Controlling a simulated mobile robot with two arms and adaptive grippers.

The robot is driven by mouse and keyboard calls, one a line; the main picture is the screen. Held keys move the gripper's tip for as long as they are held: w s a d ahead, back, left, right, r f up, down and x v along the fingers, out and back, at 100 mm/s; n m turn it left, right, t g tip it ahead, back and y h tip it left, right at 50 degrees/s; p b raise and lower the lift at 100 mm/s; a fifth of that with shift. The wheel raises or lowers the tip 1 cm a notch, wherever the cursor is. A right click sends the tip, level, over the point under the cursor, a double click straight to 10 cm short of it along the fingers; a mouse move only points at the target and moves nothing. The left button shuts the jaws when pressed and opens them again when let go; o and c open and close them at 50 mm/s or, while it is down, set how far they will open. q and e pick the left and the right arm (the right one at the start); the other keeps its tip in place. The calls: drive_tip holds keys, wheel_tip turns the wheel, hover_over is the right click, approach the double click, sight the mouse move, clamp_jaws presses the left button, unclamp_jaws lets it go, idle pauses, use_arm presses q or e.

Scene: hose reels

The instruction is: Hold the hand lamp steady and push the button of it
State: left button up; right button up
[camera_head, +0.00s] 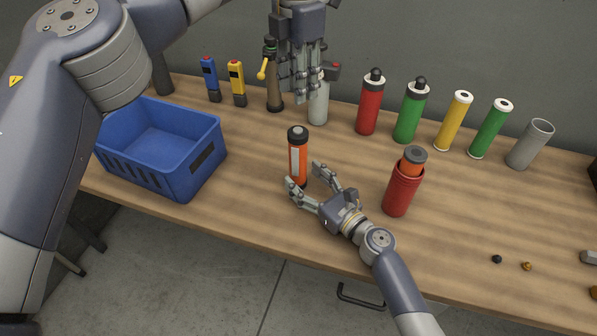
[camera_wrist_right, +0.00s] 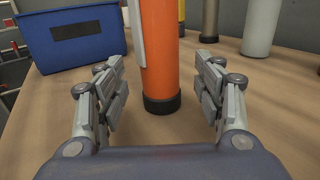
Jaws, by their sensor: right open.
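The hand lamp (camera_head: 298,158), an orange cylinder with a black top cap, black base and pale side strip, stands upright on the table. My right gripper (camera_head: 303,177) is open low at the lamp's near side. In the right wrist view, the lamp (camera_wrist_right: 160,55) stands just beyond and between the open fingers (camera_wrist_right: 159,88), with gaps on both sides. Its top is cut off there. No separate button can be made out on the black cap. My left gripper (camera_head: 299,97) points down, above and behind the lamp; whether its fingers are shut is unclear.
A blue crate (camera_head: 193,178) stands left of the lamp. A red holder (camera_head: 402,193) with a grey-capped orange cylinder (camera_head: 412,163) stands to the right. Several bottles and tubes line the back, partly behind my left gripper. The wooden table (camera_head: 460,225) is mostly clear at front right.

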drive_tip(key=shift+x, duration=1.25)
drive_tip(key=shift+w+a, duration=0.2)
drive_tip(key=shift+w, duration=0.1)
use_arm(q)
drive_tip(key=shift+w, duration=0.1)
use_arm(e)
drive_tip(key=c, duration=1.3)
use_arm(q)
clamp_jaws()
